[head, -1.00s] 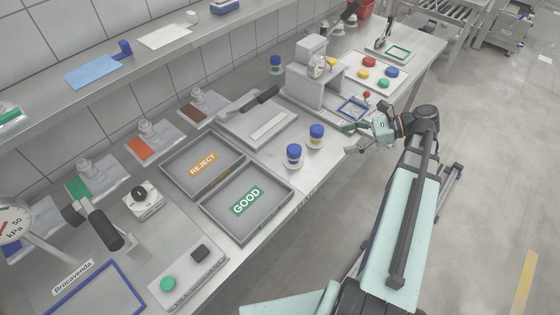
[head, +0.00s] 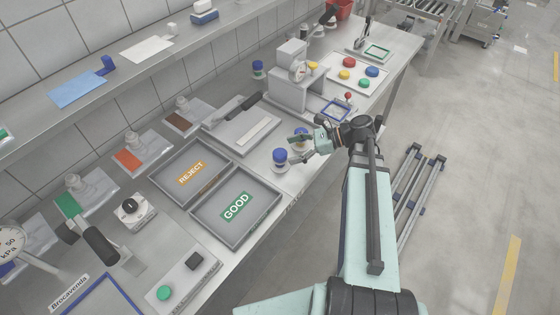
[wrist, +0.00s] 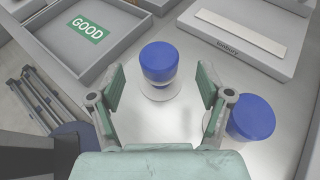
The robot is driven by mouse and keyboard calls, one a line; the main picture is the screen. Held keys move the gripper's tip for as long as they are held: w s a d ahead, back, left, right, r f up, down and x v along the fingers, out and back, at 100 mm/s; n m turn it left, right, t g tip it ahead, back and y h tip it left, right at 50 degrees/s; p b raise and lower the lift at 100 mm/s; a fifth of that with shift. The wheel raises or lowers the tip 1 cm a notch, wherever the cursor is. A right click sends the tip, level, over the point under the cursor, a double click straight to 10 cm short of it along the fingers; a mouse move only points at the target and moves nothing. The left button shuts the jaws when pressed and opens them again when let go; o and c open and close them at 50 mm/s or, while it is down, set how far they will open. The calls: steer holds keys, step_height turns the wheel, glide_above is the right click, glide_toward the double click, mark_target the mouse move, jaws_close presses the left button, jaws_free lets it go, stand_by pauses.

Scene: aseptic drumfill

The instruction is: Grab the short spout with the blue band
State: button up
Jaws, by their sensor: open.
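Two white spouts with blue tops stand on the bench front, right of the GOOD tray. The left one (head: 280,157) sits between the spread fingers in the wrist view (wrist: 158,64), ahead of the fingertips and apart from them. The other spout (head: 301,136) is beside my gripper; its wide blue top shows outside the right finger in the wrist view (wrist: 250,118). My gripper (head: 298,148) is open and empty, low over the bench. A third blue-topped spout (head: 258,69) stands farther back. I cannot tell from these views which is shortest.
The GOOD tray (head: 273,205) and REJECT tray (head: 158,176) lie to the left. A grey flat plate fixture (head: 228,137) is behind the spouts. A gauge press (head: 292,82) and a board with coloured knobs (head: 352,84) stand farther right.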

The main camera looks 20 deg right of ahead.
mark_target(282, 153)
steer(key=p+x, duration=0.2)
steer(key=x, duration=0.2)
steer(key=shift+r, duration=0.1)
steer(key=shift+a+f, duration=0.3)
steer(key=shift+a, duration=0.15)
steer(key=c, duration=1.3)
